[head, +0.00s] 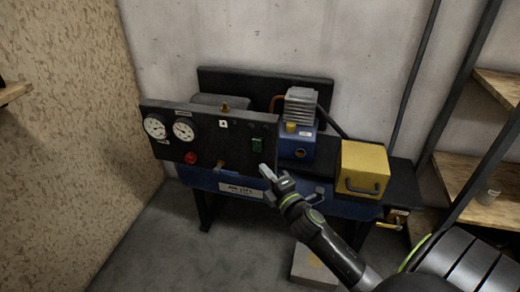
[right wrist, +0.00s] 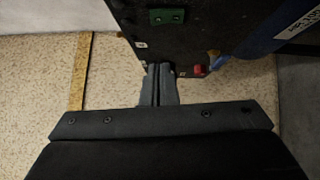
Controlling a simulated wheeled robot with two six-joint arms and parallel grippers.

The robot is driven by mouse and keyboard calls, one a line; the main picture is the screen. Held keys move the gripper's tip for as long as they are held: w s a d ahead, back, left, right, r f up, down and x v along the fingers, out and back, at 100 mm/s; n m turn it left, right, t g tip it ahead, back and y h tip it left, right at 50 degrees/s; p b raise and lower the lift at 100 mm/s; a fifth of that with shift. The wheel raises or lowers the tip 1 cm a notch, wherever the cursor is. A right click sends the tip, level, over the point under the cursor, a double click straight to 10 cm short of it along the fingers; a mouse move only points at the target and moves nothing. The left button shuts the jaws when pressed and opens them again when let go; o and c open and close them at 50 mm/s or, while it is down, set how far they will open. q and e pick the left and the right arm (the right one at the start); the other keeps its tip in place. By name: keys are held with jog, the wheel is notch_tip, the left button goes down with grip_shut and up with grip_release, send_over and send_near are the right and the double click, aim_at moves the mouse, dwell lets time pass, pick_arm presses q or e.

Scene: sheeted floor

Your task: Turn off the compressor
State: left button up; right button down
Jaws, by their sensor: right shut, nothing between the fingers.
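The compressor stands against the back wall in the head view, with a blue tank (head: 215,182) and a dark control panel (head: 225,148). The panel carries a green switch (head: 257,145), two round gauges (head: 183,131) and a red knob (head: 190,158). My right gripper (head: 266,172) is shut and empty, its tips just below the green switch in the head view. In the right wrist view the shut fingers (right wrist: 160,72) point at the panel edge, with the green switch (right wrist: 167,15) above them and the red knob (right wrist: 198,70) to their right. Contact cannot be told. My left gripper is out of view.
A yellow box (head: 364,168) with a handle sits right of the blue motor (head: 297,148). Wooden shelves (head: 470,182) stand at the right. A pale block (head: 312,268) lies on the floor below my arm. The floor at left front is clear.

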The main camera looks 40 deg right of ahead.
aim_at(254, 143)
jog(key=w+d, duration=0.1)
jog(key=w, duration=0.1)
jog(key=w+d, duration=0.1)
jog(key=w, duration=0.2)
jog(key=w+d+r, duration=0.1)
jog(key=w, duration=0.2)
jog(key=shift+d, duration=0.2)
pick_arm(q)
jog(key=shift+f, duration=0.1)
pick_arm(e)
jog(key=shift+w+d+r, duration=0.1)
jog(key=shift+d, duration=0.1)
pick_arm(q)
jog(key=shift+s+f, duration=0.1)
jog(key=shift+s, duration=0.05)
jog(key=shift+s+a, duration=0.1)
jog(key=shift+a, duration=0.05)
pick_arm(e)
jog(key=shift+a, duration=0.1)
